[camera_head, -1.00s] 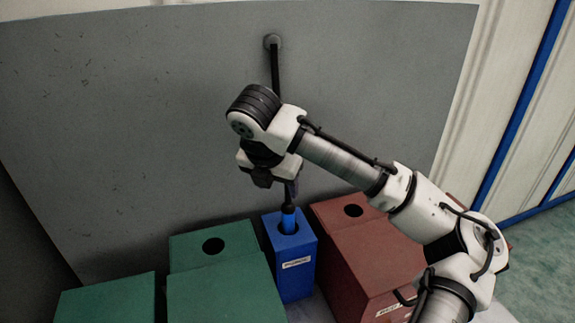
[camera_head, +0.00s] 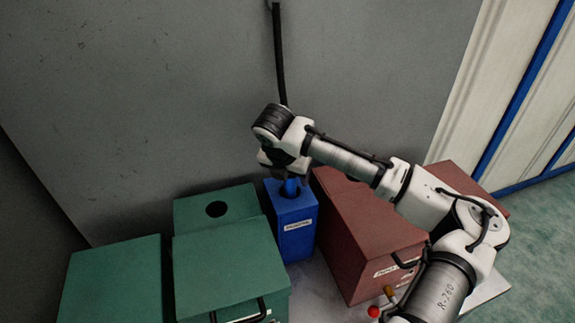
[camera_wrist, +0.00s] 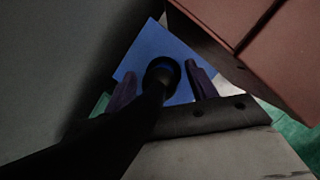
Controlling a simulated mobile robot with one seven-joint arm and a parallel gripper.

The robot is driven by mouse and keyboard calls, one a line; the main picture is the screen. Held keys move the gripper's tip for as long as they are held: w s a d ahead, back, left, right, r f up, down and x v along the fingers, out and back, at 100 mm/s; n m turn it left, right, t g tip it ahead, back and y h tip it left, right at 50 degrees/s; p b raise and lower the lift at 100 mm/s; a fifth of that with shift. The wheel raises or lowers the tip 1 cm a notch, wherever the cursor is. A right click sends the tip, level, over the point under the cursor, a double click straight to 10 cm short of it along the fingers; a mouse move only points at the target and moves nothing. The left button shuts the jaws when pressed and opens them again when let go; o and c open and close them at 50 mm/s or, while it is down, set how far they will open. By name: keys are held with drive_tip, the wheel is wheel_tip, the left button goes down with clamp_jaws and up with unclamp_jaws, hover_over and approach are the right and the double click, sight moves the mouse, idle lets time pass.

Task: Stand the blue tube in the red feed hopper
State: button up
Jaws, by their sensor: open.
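The blue tube (camera_head: 291,188) stands in the round opening of the blue box (camera_head: 296,240), with only a short upper part showing. A black hose (camera_head: 279,60) runs down the wall to its top. In the wrist view the tube's dark round top end (camera_wrist: 162,72) sits between my two fingers. My gripper (camera_head: 287,180) is open and low over the blue box, its fingers on either side of the tube. The red feed hopper (camera_head: 350,245) stands just right of the blue box. Its top hole is hidden behind my arm.
The grey wall (camera_head: 130,90) is close behind. A red ball-topped lever (camera_head: 374,311) stands in front of the red hopper.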

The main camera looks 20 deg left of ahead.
drive_tip(key=shift+w+f, duration=0.15)
drive_tip(key=shift+f, duration=0.2)
drive_tip(key=shift+c, duration=0.4)
drive_tip(key=shift+r, duration=0.1)
clamp_jaws()
wheel_tip(320, 180, up, 14)
drive_tip(key=p, duration=1.2)
